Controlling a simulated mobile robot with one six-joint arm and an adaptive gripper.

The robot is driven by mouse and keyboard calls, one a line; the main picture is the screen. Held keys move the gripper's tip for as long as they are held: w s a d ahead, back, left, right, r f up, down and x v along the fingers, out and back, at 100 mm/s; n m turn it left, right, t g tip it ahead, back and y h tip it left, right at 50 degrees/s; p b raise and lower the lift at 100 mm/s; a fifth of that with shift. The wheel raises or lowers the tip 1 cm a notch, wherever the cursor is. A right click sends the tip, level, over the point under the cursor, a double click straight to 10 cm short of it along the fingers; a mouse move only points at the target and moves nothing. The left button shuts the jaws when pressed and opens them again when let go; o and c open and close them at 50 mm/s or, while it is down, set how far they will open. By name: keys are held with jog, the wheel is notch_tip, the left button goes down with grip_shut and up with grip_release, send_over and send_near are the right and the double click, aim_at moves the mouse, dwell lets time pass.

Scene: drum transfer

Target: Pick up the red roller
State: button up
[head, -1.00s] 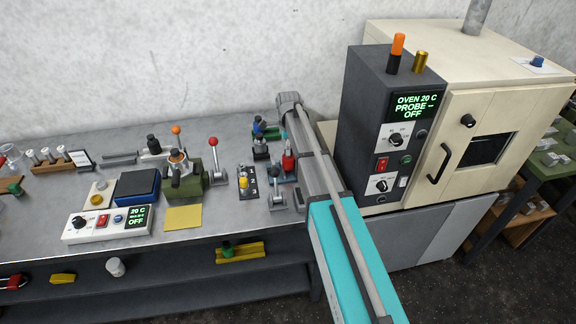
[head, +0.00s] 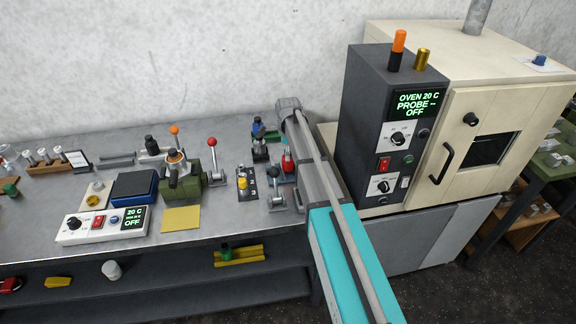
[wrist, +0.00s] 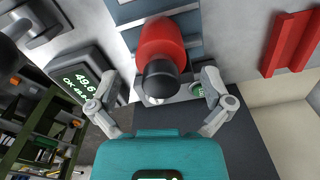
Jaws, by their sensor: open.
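The red roller (wrist: 163,45) is in the upper middle of the wrist view, a red cylinder with a black end (wrist: 161,80) facing the camera. My gripper (wrist: 157,88) is open, with one grey finger on each side of the black end and gaps between. The roller appears free of both fingers; I cannot tell the depth between them. In the head view my arm (head: 318,165) reaches over the right end of the bench, and I cannot make out the gripper there. A small red piece (head: 288,160) stands beside the arm; I cannot tell if it is the roller.
In the wrist view a green-lit display (wrist: 80,85) is left of the gripper and a red bracket (wrist: 292,42) is at the upper right. In the head view the oven (head: 505,125) stands right of the arm. A lever device (head: 185,180) and a control box (head: 100,226) occupy the bench.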

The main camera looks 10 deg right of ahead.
jog(key=shift+f+b, duration=1.2)
jog(key=shift+f, duration=0.25)
jog(key=shift+c, duration=0.3)
jog(key=c, duration=1.2)
jog(key=shift+r, duration=0.2)
notch_tip(320, 180, up, 2)
jog(key=p, duration=0.2)
jog(key=shift+r+p, duration=0.1)
jog(key=shift+p, duration=0.25)
jog(key=shift+s+d+r+p, duration=0.4)
jog(key=shift+s+r+p, duration=1.35)
jog(key=shift+s, duration=0.55)
jog(key=shift+s+d+r+p, duration=0.4)
jog(key=shift+s+r+p, duration=1.35)
jog(key=shift+s, duration=0.55)
jog(key=shift+s+d+r+p, duration=0.4)
jog(key=shift+s+r+p, duration=1.35)
jog(key=shift+s, duration=0.55)
